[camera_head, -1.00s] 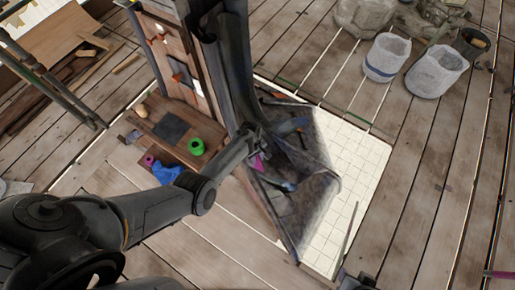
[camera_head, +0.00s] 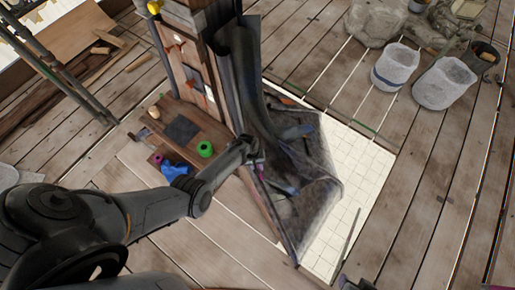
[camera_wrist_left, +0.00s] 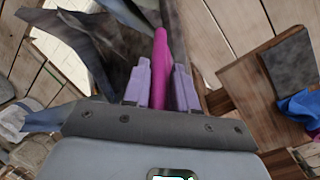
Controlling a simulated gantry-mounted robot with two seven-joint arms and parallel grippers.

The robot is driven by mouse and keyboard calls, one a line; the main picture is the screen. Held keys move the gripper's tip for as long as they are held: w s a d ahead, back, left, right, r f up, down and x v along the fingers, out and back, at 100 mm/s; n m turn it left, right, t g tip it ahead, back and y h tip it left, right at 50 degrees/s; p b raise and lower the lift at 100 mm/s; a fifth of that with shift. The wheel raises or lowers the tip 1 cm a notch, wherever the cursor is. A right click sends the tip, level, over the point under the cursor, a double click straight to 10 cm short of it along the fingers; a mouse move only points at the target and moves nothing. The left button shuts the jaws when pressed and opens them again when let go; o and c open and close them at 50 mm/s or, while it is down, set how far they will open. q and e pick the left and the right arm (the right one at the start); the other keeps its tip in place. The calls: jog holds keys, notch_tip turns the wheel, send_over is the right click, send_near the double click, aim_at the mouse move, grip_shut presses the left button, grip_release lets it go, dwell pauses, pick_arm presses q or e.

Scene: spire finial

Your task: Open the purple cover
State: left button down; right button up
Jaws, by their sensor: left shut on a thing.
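My left gripper (camera_head: 252,150) is at the near left edge of a dark grey cover, beside a wooden post. In the left wrist view its two lavender fingers (camera_wrist_left: 162,84) are shut on an upright magenta strip (camera_wrist_left: 162,60). A bit of this strip shows by the gripper in the head view (camera_head: 260,168). The cover (camera_head: 312,205) spreads in folds to the right of the post, with bluish-grey flaps on it. No clearly purple sheet shows; only the strip is magenta. Its join to the cover is hidden. My right gripper is not seen.
White tiled floor (camera_head: 355,170) is bare right of the cover. Two pale buckets (camera_head: 396,67) and rocks stand at the upper right.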

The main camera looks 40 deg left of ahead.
pick_arm(q)
jog(key=shift+w+r, duration=0.1)
jog(key=shift+w, duration=0.1)
jog(key=c, duration=1.3)
grip_release()
jog(key=shift+o, duration=1.2)
jog(key=shift+w, duration=0.15)
jog(key=shift+r, duration=0.1)
jog(key=shift+a+r+p, duration=0.1)
jog(key=shift+r+p, duration=0.15)
jog(key=shift+p, duration=0.05)
jog(key=p+v, duration=0.3)
jog(key=v, duration=0.7)
jog(key=shift+p, duration=0.4)
